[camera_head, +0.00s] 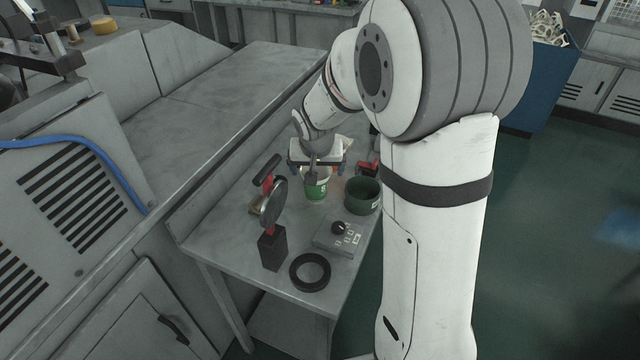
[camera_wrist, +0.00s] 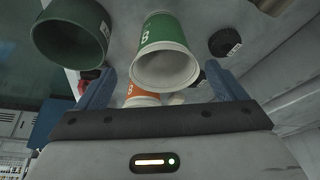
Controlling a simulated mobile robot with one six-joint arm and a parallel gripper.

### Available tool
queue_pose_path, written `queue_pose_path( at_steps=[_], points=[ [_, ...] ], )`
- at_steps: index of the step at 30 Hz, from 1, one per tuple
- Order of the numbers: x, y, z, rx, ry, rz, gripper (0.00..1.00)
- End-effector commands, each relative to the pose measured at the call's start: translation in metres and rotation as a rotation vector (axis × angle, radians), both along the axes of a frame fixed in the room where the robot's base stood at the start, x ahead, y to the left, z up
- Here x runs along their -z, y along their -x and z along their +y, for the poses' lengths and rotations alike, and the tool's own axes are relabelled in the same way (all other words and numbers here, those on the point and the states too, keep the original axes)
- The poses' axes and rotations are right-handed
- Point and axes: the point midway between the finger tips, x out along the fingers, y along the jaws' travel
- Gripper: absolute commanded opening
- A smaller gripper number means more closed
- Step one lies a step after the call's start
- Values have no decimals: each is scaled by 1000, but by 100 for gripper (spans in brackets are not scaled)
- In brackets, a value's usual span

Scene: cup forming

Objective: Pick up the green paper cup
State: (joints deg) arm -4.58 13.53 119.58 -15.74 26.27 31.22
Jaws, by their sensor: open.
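The green paper cup (camera_head: 316,190) with a white rim stands upright on the grey table, below my gripper (camera_head: 316,168) in the head view. In the wrist view, the green cup (camera_wrist: 166,32) shows its open mouth towards the camera, ahead of my gripper (camera_wrist: 156,75). The two blue-grey fingers are wide apart, one on each side of the cup's rim in the picture, and nothing is held. In the head view my wrist partly hides the cup's top; I cannot tell whether a finger touches it.
A dark green bin (camera_head: 362,197) stands close right of the cup. An orange cup (camera_wrist: 141,97) shows between the fingers in the wrist view. A grey control box (camera_head: 338,236), a black ring (camera_head: 310,272) and a black-and-red stand (camera_head: 272,248) occupy the table's front.

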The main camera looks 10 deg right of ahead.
Motion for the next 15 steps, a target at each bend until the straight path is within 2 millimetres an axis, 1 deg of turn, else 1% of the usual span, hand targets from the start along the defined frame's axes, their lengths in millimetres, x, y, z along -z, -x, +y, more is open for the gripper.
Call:
queue_pose_path(
  at_steps=[9,12,15],
  points=[
    [35,-19,0,-1,0,4,90],
    [42,-22,-1,-1,1,2,90],
    [45,-24,-1,-2,1,1,90]
  ],
)
